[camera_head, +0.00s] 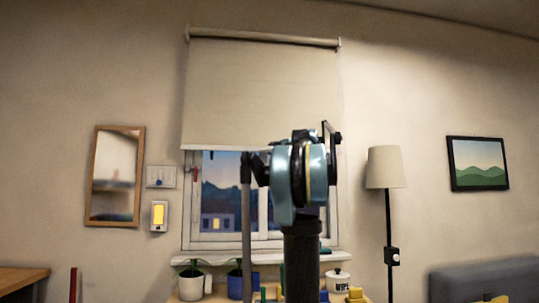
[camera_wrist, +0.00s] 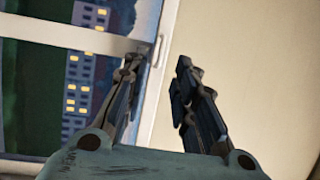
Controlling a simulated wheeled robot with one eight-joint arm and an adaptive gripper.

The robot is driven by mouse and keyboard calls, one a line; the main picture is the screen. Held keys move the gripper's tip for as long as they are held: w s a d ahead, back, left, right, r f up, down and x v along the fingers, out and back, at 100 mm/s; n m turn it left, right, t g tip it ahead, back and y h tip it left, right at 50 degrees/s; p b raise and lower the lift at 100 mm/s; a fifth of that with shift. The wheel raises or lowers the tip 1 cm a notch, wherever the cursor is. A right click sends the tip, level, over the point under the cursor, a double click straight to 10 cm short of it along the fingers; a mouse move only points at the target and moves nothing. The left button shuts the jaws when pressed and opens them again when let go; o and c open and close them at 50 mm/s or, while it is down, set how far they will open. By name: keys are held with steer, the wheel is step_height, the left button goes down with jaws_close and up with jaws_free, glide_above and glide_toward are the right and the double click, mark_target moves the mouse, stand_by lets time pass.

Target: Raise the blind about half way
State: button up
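The beige roller blind (camera_head: 262,90) hangs from its roller at the top of the window in the head view. Its pale bottom bar is near mid-window, and the glass shows below it. Part of the bar is hidden behind my arm. A small red item (camera_head: 195,174) shows at the window's left side; I cannot tell what it is. My gripper (camera_wrist: 158,72) shows in the wrist view with its two dark fingers apart and nothing between them. Behind them are the white window frame (camera_wrist: 165,40) and a plain beige surface. I cannot make out my fingertips in the head view.
Potted plants (camera_head: 190,284) and a white lidded jar (camera_head: 338,280) stand below the sill. A floor lamp (camera_head: 386,168) stands right of the window. A mirror (camera_head: 114,177) and a lit wall switch (camera_head: 159,215) are at left. A dark sofa (camera_head: 485,280) is at lower right.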

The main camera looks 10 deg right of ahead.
steer(key=shift+v, duration=2.35)
steer(key=s+a+f+n+g+y, duration=0.1)
steer(key=s+a+f+n+g, duration=0.2)
steer(key=s+a+f, duration=0.45)
steer(key=s+a+f+n+g, duration=0.2)
steer(key=a+f, duration=0.2)
steer(key=f, duration=0.7)
steer(key=s+a+f+n+g+y, duration=0.1)
steer(key=s+a+f+n+g, duration=0.25)
steer(key=a+f, duration=0.4)
steer(key=s+f+n+g+h, duration=0.1)
steer(key=s+f+n+g, duration=0.1)
steer(key=s+f, duration=0.75)
steer(key=s+f+n+g+h, duration=0.15)
steer(key=s+f, duration=0.45)
steer(key=f, duration=0.7)
steer(key=s+d+f+n+g+h, duration=0.1)
steer(key=s+d+f+g+h, duration=0.1)
steer(key=s+f, duration=0.6)
steer(key=s+d+f+n+g+h, duration=0.1)
steer(key=s+d+f+g+h, duration=0.1)
steer(key=s+f, duration=0.7)
step_height(320, 180, down, 6)
steer(key=shift+d+f+h, duration=0.2)
steer(key=shift+d+h, duration=0.55)
steer(key=shift+d, duration=0.45)
